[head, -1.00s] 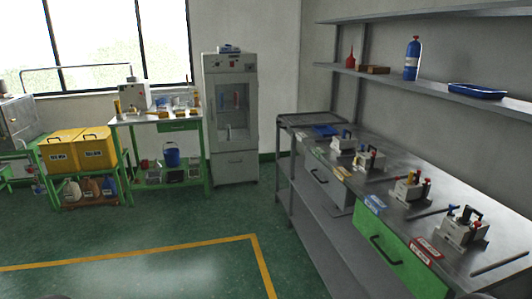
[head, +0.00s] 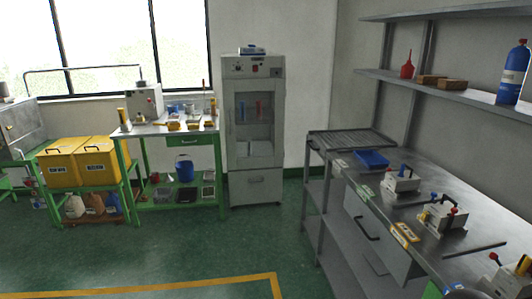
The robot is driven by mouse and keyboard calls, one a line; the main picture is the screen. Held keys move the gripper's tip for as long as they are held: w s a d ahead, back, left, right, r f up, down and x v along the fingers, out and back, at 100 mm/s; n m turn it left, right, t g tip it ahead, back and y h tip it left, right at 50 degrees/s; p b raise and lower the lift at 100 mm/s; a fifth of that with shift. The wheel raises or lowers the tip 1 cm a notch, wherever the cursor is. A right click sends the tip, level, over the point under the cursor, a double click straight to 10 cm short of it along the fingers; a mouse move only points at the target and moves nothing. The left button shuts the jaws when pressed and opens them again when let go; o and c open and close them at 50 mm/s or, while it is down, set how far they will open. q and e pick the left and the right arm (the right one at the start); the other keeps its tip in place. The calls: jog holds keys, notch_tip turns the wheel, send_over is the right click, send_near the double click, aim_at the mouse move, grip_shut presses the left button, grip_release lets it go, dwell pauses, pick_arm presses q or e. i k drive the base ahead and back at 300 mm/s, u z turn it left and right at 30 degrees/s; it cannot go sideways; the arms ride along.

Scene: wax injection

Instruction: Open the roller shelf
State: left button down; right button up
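A grey slatted top that looks like a roller shelf (head: 350,141) sits at the far end of the long metal workbench, on an open grey frame. Whether it can slide or is shut cannot be told from here. Neither of my grippers is in view.
The metal workbench (head: 478,228) runs along the right, with a blue tray (head: 372,160), several clamp-like devices and a grey drawer (head: 375,238). A grey cabinet (head: 254,181) stands at the back. A green-framed table (head: 150,130) and yellow boxes (head: 80,163) stand left. Green floor (head: 200,255) is clear.

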aim_at(325, 141)
jog(key=u, duration=0.1)
jog(key=i, duration=3.25)
